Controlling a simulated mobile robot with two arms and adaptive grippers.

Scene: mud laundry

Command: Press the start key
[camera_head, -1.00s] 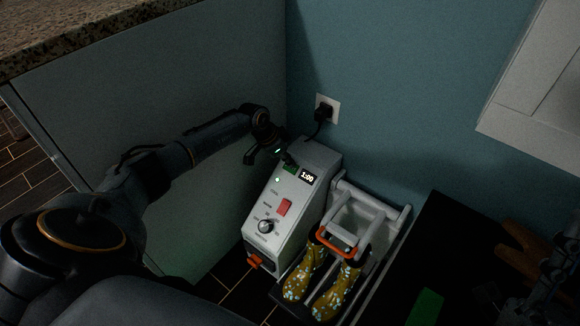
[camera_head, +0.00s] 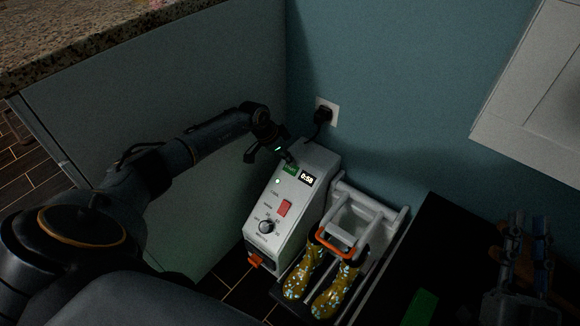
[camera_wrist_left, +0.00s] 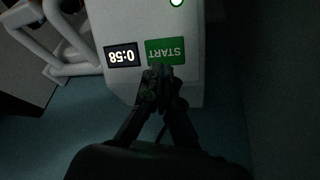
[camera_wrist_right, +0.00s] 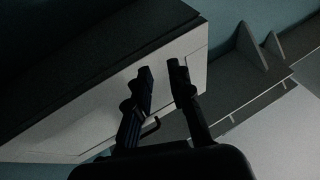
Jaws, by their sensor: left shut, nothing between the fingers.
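The white machine (camera_head: 290,214) stands on the floor by the blue wall. Its green START key (camera_head: 289,170) is on the upper panel beside a lit display (camera_head: 308,179) reading 0:58. In the left wrist view the key (camera_wrist_left: 166,50) and display (camera_wrist_left: 122,56) appear upside down. My left gripper (camera_head: 288,158) is shut and empty, its tips at the key's edge (camera_wrist_left: 160,70); I cannot tell whether they touch it. My right gripper (camera_wrist_right: 162,68) is open and empty, far from the machine, with its fingers apart.
A red switch (camera_head: 285,207) and a round knob (camera_head: 266,226) sit lower on the panel. A white frame (camera_head: 403,222) holding patterned yellow boots (camera_head: 333,290) stands to the right. A plug in a wall outlet (camera_head: 333,112) is behind. A dark bench (camera_head: 440,235) lies further right.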

